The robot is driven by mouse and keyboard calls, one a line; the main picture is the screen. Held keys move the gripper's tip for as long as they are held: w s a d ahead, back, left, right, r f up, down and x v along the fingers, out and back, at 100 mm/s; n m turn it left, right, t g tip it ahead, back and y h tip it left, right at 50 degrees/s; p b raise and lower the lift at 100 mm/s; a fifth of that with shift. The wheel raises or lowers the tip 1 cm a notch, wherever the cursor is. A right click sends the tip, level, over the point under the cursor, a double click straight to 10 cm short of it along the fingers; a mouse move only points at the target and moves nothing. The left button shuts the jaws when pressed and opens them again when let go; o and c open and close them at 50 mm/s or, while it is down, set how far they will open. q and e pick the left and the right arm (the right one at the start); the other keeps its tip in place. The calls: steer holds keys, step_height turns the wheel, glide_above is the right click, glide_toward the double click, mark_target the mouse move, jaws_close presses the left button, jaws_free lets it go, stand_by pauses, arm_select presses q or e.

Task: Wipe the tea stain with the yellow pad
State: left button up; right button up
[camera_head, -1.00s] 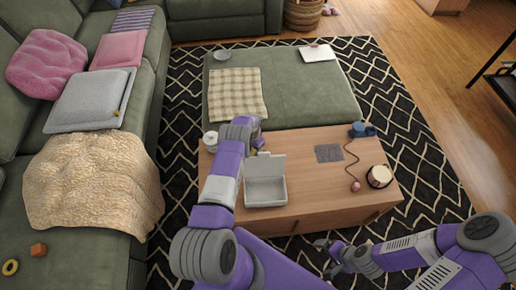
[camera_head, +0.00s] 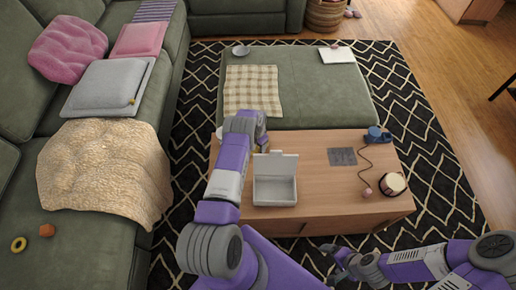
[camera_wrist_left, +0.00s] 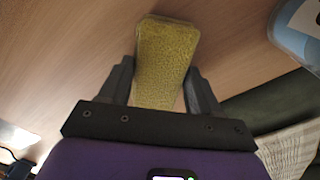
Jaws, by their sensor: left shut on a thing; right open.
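The yellow pad (camera_wrist_left: 165,62) is gripped between the two fingers of my left gripper (camera_wrist_left: 160,88), over the wooden tabletop. In the head view my left gripper (camera_head: 262,140) is at the back left of the coffee table (camera_head: 320,190), behind the open white box, and my arm hides most of the pad. I cannot tell whether the pad touches the wood. My right gripper (camera_head: 336,264) is open and empty in front of the table, low in the head view. I cannot make out a tea stain; the hand or pad may cover it.
The open white box (camera_head: 274,190) stands close to my left forearm. A grey square (camera_head: 342,156), a blue object (camera_head: 377,135) with a cord and a round tin (camera_head: 393,184) are on the table's right. A green ottoman (camera_head: 325,100) adjoins the back; the sofa is left.

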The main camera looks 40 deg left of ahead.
mark_target(274, 148)
arm_select(q)
steer(key=shift+w+a+f+b, duration=0.15)
steer(key=shift+w+a+b, duration=0.2)
steer(key=shift+b, duration=0.55)
steer(key=shift+w+d, duration=0.2)
steer(key=shift+w+d+r, duration=0.2)
steer(key=shift+w+d, duration=0.9)
steer(key=shift+d, duration=0.15)
steer(key=shift+w+d+f, duration=0.1)
steer(key=shift+w+d, duration=0.55)
steer(key=shift+d, duration=0.2)
steer(key=shift+w+d+f, duration=0.1)
steer(key=shift+w+d, duration=0.55)
steer(key=shift+d, duration=0.15)
steer(key=shift+w+d+r, duration=0.1)
steer(key=shift+w+d, duration=0.7)
steer(key=shift+d, duration=0.2)
steer(key=shift+r, duration=0.1)
step_height(274, 148, up, 6)
steer(key=p, duration=0.3)
steer(key=shift+a+f+p, duration=0.1)
steer(key=shift+f+p, duration=0.15)
steer(key=shift+p, duration=0.1)
steer(key=shift+r, duration=0.25)
